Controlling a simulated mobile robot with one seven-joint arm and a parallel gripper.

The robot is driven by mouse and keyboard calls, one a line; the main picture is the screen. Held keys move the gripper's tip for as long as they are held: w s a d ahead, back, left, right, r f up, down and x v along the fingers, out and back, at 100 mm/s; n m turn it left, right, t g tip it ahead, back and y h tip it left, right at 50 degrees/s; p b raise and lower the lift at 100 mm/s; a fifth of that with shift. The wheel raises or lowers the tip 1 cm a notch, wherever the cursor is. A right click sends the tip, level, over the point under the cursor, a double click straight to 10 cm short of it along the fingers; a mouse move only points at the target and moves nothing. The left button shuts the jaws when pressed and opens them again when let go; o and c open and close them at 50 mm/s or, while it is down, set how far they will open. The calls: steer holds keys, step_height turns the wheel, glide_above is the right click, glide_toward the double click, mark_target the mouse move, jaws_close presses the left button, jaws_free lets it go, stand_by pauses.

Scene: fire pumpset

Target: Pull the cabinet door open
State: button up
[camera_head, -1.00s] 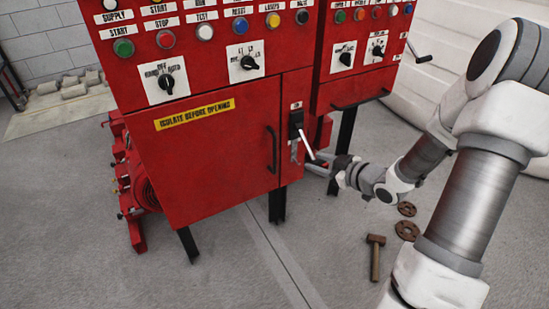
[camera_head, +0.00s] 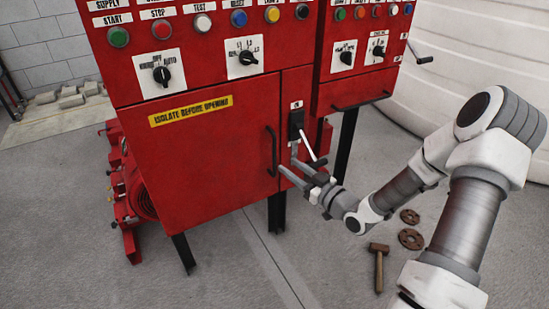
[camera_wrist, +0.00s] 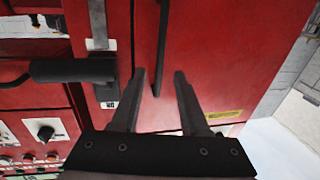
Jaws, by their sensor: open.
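The red cabinet door (camera_head: 205,165) is shut flush with its frame and carries a yellow "ISOLATE BEFORE OPENING" label (camera_head: 191,110). Its dark vertical bar handle (camera_head: 272,151) is on the door's right edge. My gripper (camera_head: 287,170) is open and empty, reaching in from the right, with its fingertips close to the handle's lower part. In the wrist view the handle (camera_wrist: 162,50) stands beyond the gap between my two open fingers (camera_wrist: 160,82). I cannot tell whether a fingertip touches the handle.
Knobs and buttons line the panel above. A hammer (camera_head: 379,265) and rusty discs (camera_head: 411,238) lie on the floor. The floor before the door is clear.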

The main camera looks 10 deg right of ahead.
steer(key=b, duration=0.1)
glide_above(275, 173)
steer(key=shift+w, duration=0.35)
jaws_close()
stand_by(1.2)
